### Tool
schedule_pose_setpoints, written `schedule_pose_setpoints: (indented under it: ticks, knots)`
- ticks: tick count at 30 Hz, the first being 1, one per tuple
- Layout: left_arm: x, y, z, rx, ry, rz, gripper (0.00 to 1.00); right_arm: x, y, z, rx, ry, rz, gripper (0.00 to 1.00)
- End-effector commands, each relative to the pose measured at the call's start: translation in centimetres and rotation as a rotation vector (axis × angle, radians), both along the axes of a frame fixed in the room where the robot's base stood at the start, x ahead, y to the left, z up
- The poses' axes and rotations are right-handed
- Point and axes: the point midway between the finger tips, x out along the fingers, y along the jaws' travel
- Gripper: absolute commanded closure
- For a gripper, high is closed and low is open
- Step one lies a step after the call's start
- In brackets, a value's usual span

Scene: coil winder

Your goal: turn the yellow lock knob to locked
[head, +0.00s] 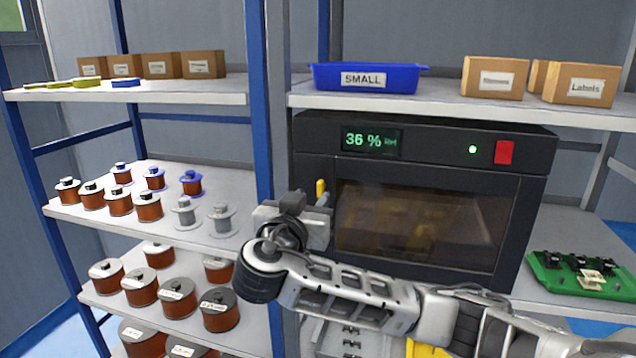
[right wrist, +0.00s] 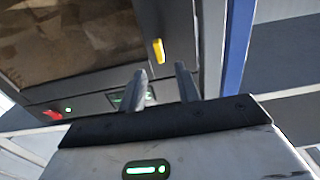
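The yellow lock knob (head: 320,187) is a small bar at the left edge of the dark cabinet's front, beside its window. In the head view it stands about upright, its lower part close to my gripper. My right gripper (head: 310,208) is in front of the cabinet's left edge, its fingertips partly hidden. In the right wrist view, its two fingers (right wrist: 161,72) are apart with nothing between them. The yellow knob (right wrist: 158,51) shows just beyond the fingertips, roughly in line with the gap. I cannot tell whether they touch it. My left gripper is not in view.
The cabinet (head: 430,280) has a 36 % display (head: 371,141), a green light and a red switch (head: 503,152). Shelves of wire spools (head: 148,206) stand at left. A blue bin (head: 366,78) is above; a green board (head: 583,272) lies at right.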

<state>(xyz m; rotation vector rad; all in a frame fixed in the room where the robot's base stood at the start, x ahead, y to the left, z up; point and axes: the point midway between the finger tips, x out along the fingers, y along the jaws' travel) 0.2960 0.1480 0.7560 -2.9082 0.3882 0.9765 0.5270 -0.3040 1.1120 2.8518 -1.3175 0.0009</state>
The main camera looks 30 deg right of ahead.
Motion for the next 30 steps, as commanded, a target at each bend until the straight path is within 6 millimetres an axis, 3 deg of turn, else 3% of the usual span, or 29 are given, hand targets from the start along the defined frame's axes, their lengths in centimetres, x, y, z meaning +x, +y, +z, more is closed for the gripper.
schedule_pose_setpoints:
  ticks: [3,9,21,25,30]
  knots:
    - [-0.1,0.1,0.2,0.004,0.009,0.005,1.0,1.5,-1.9,0.3,-0.003,0.0,-0.004,0.67]
    - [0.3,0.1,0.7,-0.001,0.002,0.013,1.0,3.2,-3.7,0.2,-0.001,0.0,0.0,0.67]
    - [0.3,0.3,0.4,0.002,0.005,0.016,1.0,3.7,-4.3,0.0,0.001,0.001,0.001,0.67]
    - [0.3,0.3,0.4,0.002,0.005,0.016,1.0,3.7,-4.3,0.0,0.001,0.001,0.001,1.0]
    - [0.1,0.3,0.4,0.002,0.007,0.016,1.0,3.7,-4.3,-0.1,0.001,0.0,0.001,1.0]
